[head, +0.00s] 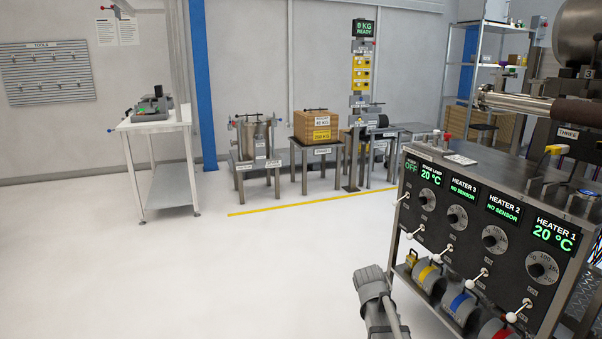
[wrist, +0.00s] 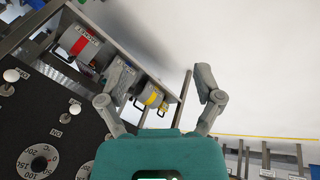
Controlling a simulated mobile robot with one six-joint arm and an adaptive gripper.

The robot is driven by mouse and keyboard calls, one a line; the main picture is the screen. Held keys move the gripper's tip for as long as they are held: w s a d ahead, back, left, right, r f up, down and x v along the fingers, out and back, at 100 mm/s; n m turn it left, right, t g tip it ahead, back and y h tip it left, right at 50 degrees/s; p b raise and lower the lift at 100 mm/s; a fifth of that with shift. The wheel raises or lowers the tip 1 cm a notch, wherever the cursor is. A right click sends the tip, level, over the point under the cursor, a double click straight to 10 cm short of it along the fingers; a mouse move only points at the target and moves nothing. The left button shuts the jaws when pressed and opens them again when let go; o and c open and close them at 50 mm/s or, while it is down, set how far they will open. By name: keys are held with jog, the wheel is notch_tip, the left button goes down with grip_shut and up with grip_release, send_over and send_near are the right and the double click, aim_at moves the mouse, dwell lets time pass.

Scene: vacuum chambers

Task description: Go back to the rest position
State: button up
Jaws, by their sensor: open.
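My gripper (wrist: 163,88) shows in the wrist view with its two grey fingers spread wide apart and nothing held between them. The left finger overlaps the lower shelf of the heater control cabinet in the picture; the right finger is over pale floor. The cabinet (head: 480,235) stands at the right of the head view. Its black panel (wrist: 45,125) fills the lower left of the wrist view. A grey part of my arm shows at the bottom of the head view, beside the cabinet; the fingers cannot be made out there.
Banded cylinders sit on the cabinet's lower shelf, one yellow (head: 429,276), one blue (head: 463,304). White-tipped levers (head: 478,274) stick out from the panel. A white table (head: 158,122) and a small table with a box (head: 317,126) stand farther back. The left floor is clear.

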jog(key=s+a+n+g+y+p, duration=0.1)
jog(key=s+a+n+y, duration=0.45)
jog(key=s, duration=0.75)
notch_tip(320, 180, up, 37)
jog(key=a+m+h+p, duration=0.1)
jog(key=m+p, duration=0.1)
jog(key=p, duration=3.5)
jog(key=shift+w+a, duration=0.15)
jog(key=shift+a, duration=0.25)
jog(key=shift+f, duration=0.1)
jog(key=shift+c, duration=0.2)
